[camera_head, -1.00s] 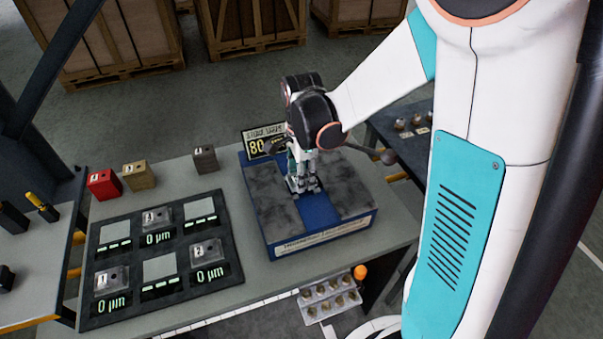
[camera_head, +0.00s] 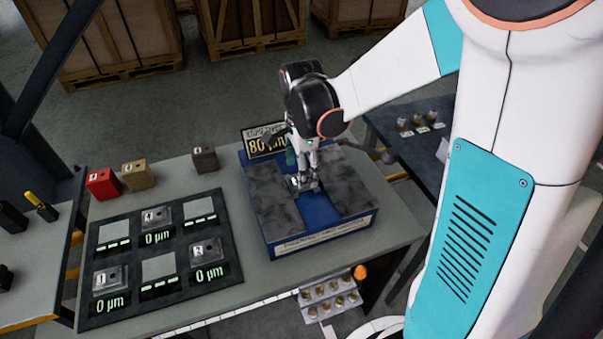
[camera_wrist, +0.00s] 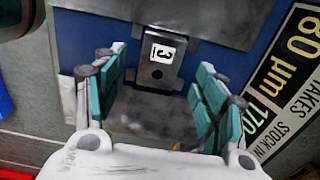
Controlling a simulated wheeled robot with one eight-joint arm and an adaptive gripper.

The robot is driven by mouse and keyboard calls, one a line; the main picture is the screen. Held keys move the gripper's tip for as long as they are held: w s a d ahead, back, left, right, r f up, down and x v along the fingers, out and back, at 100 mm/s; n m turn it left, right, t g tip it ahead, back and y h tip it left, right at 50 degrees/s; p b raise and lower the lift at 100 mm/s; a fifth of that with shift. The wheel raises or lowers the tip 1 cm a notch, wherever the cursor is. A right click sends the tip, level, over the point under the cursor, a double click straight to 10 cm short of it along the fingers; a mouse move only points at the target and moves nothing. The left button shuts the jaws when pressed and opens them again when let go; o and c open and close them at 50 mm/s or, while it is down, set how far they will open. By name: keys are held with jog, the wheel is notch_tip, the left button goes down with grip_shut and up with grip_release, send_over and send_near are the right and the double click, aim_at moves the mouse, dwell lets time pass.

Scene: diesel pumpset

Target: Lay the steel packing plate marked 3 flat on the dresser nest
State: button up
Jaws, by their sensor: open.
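The packing plate marked 3 (camera_wrist: 158,73) lies on the blue channel between two grey pads of the blue block (camera_head: 324,239), which I take as the dresser nest. In the wrist view, the plate sits between my gripper's (camera_wrist: 161,62) two teal fingers, with gaps on both sides, and looks flat. My gripper (camera_head: 306,184) is open, low over the middle of the block in the head view, and largely hides the plate there. The block also shows in the wrist view (camera_wrist: 82,40).
A dark board (camera_head: 125,310) at left holds plates marked 1 (camera_head: 110,280), 2 (camera_head: 206,251) and 4 (camera_head: 156,217) with readouts. Red (camera_head: 103,184), tan (camera_head: 138,175) and grey (camera_head: 205,159) blocks stand behind it. An 80 µm sign (camera_head: 265,142) stands behind the nest.

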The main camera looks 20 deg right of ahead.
notch_tip(320, 180, up, 9)
jog(key=shift+r, duration=0.15)
dwell(0.4)
notch_tip(320, 180, up, 6)
jog(key=p, duration=0.4)
jog(key=shift+p, duration=0.4)
